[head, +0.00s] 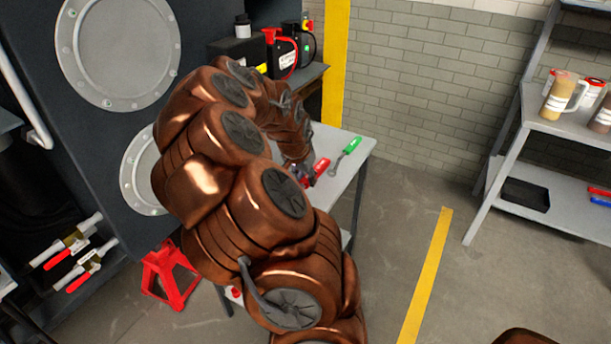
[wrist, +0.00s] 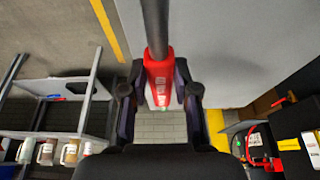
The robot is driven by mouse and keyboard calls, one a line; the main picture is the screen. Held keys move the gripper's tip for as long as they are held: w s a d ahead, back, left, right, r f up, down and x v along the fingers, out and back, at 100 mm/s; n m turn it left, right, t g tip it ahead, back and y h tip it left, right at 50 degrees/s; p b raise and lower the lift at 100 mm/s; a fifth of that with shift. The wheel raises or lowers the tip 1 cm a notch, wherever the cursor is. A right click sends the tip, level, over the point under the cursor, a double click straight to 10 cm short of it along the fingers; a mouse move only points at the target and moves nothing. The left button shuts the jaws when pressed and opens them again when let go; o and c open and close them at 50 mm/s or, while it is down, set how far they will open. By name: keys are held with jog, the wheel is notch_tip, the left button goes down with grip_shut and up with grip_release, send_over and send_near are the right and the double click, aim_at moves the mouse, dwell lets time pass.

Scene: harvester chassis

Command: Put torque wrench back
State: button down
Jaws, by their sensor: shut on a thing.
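The torque wrench, with a red handle (wrist: 160,80) and a dark round shaft (wrist: 155,25), is between the fingers of my gripper (wrist: 160,92). My gripper is shut on the red handle, and the shaft runs out past the top edge of the wrist view. In the head view the red handle (head: 320,168) shows at my gripper (head: 304,172), over the light grey table (head: 347,185). My arm hides much of the table there and most of the wrench. I cannot tell whether the wrench touches the tabletop.
A green-handled tool (head: 350,146) lies on the table beside the red handle. A red jack stand (head: 170,275) is on the floor at left. A shelf with bottles (head: 566,95) stands at right. The floor between table and shelf is clear.

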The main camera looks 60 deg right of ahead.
jog(key=shift+f+b, duration=1.25)
jog(key=shift+f, duration=2.3)
jog(key=c, duration=0.8)
grip_release()
jog(key=v, duration=1.2)
jog(key=shift+a, duration=0.1)
